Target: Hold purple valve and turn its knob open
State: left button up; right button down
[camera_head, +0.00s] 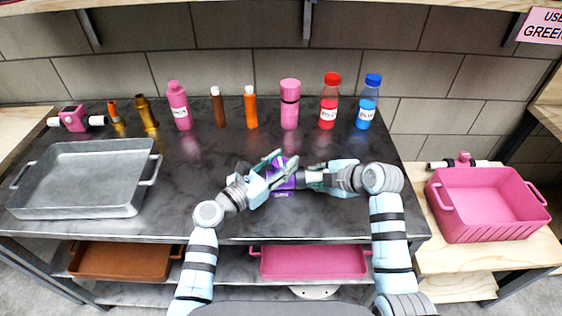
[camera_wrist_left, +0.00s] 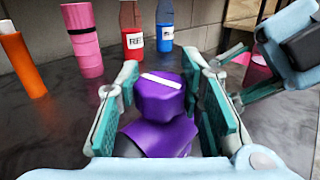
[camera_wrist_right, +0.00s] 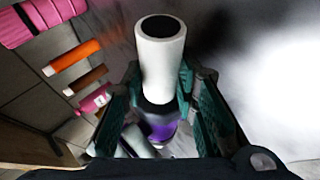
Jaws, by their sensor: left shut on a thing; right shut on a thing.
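The purple valve (camera_head: 285,184) is at the table's front middle, between my two grippers. In the left wrist view its purple knob (camera_wrist_left: 160,98), with a white stripe on top, is between the finger pads, with a purple part below. My left gripper (camera_head: 280,171) is shut on the purple valve; the exact contact is hard to see. My right gripper (camera_head: 308,177) comes from the right and is shut on the valve's white pipe end (camera_wrist_right: 160,65). In the right wrist view that pipe has a dark open end, and purple shows behind it, partly hidden by the fingers.
A grey metal tray (camera_head: 85,147) stands at the left. Along the back are a pink valve (camera_head: 73,118), several bottles and filters, including a red bottle (camera_head: 329,101) and a blue bottle (camera_head: 368,101). A pink crate (camera_head: 490,216) is on the right side table.

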pick_arm(q)
jog(key=o, duration=1.2)
jog(key=v, duration=1.2)
